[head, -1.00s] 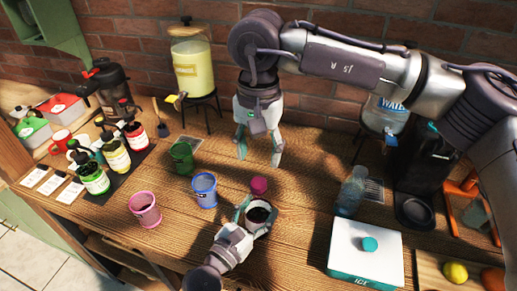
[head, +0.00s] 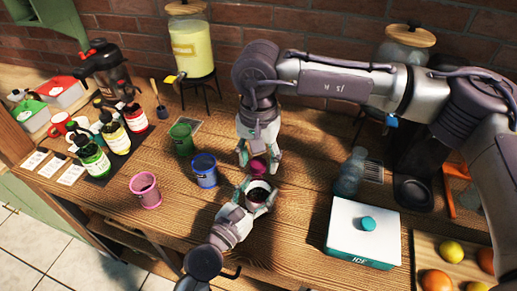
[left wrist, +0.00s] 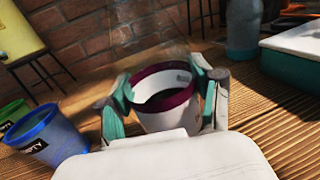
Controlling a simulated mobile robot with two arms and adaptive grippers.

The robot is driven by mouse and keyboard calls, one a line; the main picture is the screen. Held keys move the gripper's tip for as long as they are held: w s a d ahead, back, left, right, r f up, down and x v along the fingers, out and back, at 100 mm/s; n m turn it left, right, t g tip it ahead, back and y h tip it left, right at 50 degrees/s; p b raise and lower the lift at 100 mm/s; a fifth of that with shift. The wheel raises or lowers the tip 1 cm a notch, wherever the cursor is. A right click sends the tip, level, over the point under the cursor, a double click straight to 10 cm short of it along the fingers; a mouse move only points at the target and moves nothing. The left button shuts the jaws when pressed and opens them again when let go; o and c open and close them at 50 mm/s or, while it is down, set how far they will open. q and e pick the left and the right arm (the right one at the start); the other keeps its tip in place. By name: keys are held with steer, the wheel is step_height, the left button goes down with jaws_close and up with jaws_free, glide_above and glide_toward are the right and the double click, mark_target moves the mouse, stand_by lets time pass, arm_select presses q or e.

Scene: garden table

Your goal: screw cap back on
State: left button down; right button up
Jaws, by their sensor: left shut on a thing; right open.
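A white jar with a dark maroon rim (head: 259,195) stands open-topped on the wooden table, and its dark inside shows. My left gripper (head: 256,199) is shut on the jar from the front. In the left wrist view the jar (left wrist: 165,112) sits between the two teal fingers. A magenta cap (head: 258,166) is just behind the jar, apart from its mouth. My right gripper (head: 257,158) points down from above with open fingers at the cap. I cannot tell whether the fingers touch it. The cap does not show in the left wrist view.
A blue cup (head: 205,171), a green cup (head: 182,139) and a pink cup (head: 145,190) stand to the left. Syrup bottles (head: 114,135) are farther left. Bare table lies in front.

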steer(key=shift+c, duration=0.3)
jaws_close()
steer(key=m, duration=1)
steer(key=shift+m, duration=0.4)
steer(key=m, duration=0.4)
steer(key=shift+m, duration=0.4)
steer(key=m, duration=0.6)
steer(key=shift+o, duration=0.7)
jaws_free()
